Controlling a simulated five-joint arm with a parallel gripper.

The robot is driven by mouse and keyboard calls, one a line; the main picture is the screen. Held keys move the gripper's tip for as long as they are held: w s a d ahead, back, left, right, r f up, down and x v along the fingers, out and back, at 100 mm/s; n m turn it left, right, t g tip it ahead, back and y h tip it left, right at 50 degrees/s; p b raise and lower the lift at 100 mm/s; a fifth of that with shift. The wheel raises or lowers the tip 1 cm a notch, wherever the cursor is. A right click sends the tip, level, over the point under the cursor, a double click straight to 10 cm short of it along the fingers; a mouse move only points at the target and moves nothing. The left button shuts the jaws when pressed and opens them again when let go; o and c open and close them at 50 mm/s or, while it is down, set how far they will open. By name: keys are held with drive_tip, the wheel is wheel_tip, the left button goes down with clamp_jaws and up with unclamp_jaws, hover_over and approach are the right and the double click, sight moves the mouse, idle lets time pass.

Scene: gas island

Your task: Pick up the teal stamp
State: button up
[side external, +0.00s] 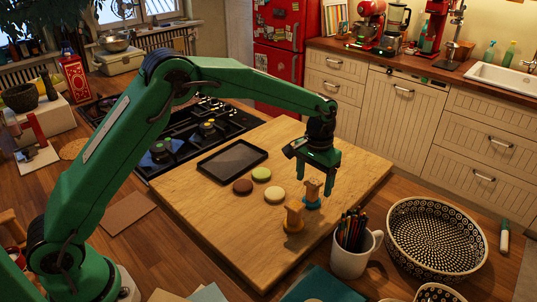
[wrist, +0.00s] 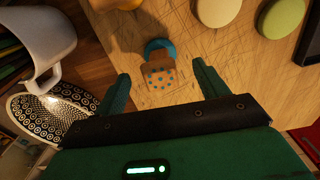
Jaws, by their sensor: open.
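The teal stamp (side external: 312,195) stands on the wooden board, with a wooden handle and a teal base. In the wrist view the teal stamp (wrist: 159,71) shows a handle end with teal dots, between and just beyond my fingers. My gripper (side external: 323,172) is over the board, pointing down, its fingers close above and around the stamp's top. In the wrist view my gripper (wrist: 165,85) is open, with a finger on each side of the stamp and gaps between. Whether a finger touches it cannot be told.
An orange-yellow stamp (side external: 293,217) stands close by on the board (side external: 215,225). Round cookies (side external: 274,194) and a dark tray (side external: 232,160) lie behind. A mug of pencils (side external: 351,250) and a patterned bowl (side external: 436,240) stand beside the board. The board's left part is clear.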

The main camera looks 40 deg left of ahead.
sight(312, 194)
drive_tip(key=shift+f, duration=2.65)
drive_tip(key=c, duration=1.2)
